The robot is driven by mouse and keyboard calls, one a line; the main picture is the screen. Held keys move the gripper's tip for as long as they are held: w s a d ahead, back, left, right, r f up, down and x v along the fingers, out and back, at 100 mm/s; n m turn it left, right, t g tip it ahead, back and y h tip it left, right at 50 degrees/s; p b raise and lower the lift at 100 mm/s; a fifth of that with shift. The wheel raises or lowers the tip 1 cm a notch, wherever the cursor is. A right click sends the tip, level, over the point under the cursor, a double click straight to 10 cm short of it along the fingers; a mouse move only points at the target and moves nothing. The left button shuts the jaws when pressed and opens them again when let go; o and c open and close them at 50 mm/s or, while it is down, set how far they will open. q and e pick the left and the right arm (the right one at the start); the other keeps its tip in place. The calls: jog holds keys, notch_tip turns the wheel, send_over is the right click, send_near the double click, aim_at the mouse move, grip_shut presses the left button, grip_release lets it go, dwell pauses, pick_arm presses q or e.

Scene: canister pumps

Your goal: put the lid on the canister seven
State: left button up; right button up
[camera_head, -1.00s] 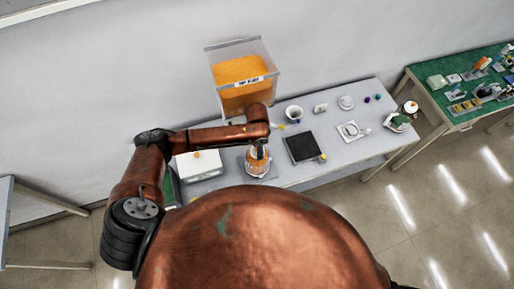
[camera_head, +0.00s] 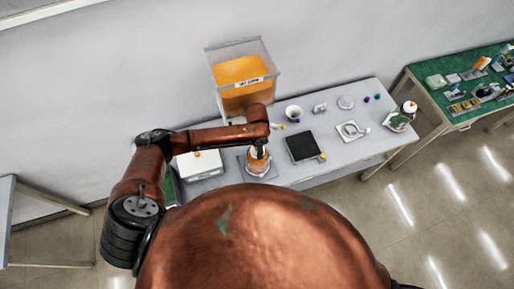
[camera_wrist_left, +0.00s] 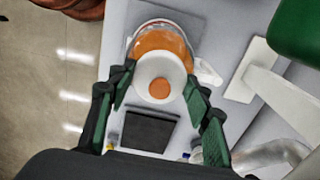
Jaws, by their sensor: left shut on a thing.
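The canister (camera_wrist_left: 163,40) is clear and round with orange contents. It stands on a grey square plate at the front of the table, and also shows in the head view (camera_head: 257,167), partly behind my wrist. My left gripper (camera_wrist_left: 160,89) is shut on the lid (camera_wrist_left: 148,87), a white disc with an orange knob. The lid is in front of the canister in the left wrist view and covers part of it. Whether the lid touches the rim cannot be told. My right gripper is not in view.
A large clear bin of orange material (camera_head: 241,75) stands behind my left arm. A white box (camera_head: 199,166) is left of the canister. A black plate (camera_head: 303,147), white bowl (camera_head: 293,112) and small parts are to the right. A green-topped table (camera_head: 440,68) stands farther right.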

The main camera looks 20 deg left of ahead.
pick_arm(q)
jog(key=o, duration=0.8)
jog(key=shift+c, duration=0.2)
jog(key=shift+o, duration=1)
jog(key=shift+o, duration=0.4)
jog(key=o, duration=0.4)
jog(key=shift+r, duration=0.1)
